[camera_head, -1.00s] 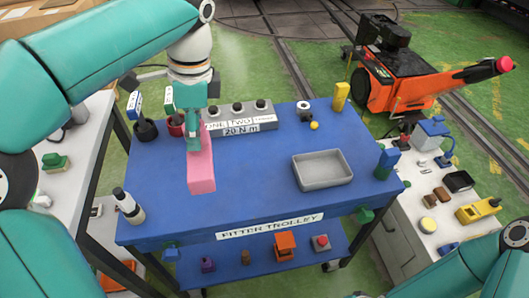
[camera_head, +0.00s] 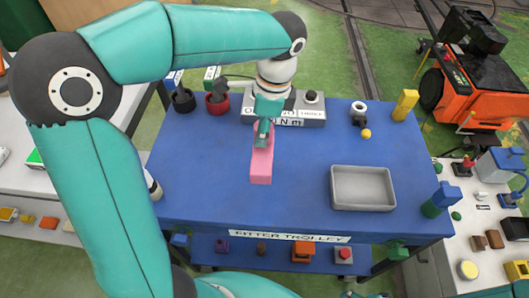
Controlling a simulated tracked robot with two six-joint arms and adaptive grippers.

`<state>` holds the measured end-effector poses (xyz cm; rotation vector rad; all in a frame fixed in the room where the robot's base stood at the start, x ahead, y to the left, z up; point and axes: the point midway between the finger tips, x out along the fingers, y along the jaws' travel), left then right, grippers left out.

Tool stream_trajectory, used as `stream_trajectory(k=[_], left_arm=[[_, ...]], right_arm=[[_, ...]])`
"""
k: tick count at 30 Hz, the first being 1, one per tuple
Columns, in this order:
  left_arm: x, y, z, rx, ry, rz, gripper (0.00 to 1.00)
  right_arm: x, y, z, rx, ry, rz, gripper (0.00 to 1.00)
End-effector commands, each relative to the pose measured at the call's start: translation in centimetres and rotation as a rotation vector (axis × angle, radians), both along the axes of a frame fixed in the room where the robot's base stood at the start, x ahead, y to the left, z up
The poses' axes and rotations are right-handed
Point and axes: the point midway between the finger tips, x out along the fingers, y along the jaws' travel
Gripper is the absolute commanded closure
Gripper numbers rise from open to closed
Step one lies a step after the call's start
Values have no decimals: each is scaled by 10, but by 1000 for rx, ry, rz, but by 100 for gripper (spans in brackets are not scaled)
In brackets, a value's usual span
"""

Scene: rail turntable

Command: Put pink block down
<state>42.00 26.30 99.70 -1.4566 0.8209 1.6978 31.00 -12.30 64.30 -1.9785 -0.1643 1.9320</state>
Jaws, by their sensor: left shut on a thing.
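The pink block (camera_head: 261,168) is a long block over the middle-left of the blue trolley top (camera_head: 205,190). My left gripper (camera_head: 264,140) comes down from above and is shut on the far part of the block. The block's near end is clear in view, and its far end is partly hidden by the gripper. I cannot tell whether its underside touches the trolley top. My right gripper is out of view.
A grey tray (camera_head: 362,203) stands to the right of the block. A grey box with labels (camera_head: 312,112) is behind the gripper. Blue surface between block and tray is clear.

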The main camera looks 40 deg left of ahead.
Motion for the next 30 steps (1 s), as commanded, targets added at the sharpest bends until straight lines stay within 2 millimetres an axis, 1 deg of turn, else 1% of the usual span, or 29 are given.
stream_trajectory(k=[1, 3, 6, 11, 18, 21, 30], left_arm=[[-1, 1, -13, 1, 5, 3, 100], [-1, 1, -25, 0, 3, 3, 100], [-1, 1, -36, 2, 1, 4, 100], [-1, 2, -45, 1, 1, 4, 100], [-1, 2, -78, 0, 2, 4, 100], [-1, 2, -83, 0, 0, 4, 100], [-1, 2, -85, 0, -1, 5, 100]], right_arm=[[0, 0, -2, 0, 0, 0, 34], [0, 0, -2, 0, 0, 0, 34], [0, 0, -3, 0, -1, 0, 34], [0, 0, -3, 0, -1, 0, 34], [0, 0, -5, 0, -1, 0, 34], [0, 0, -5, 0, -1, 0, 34], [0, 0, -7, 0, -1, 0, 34]])
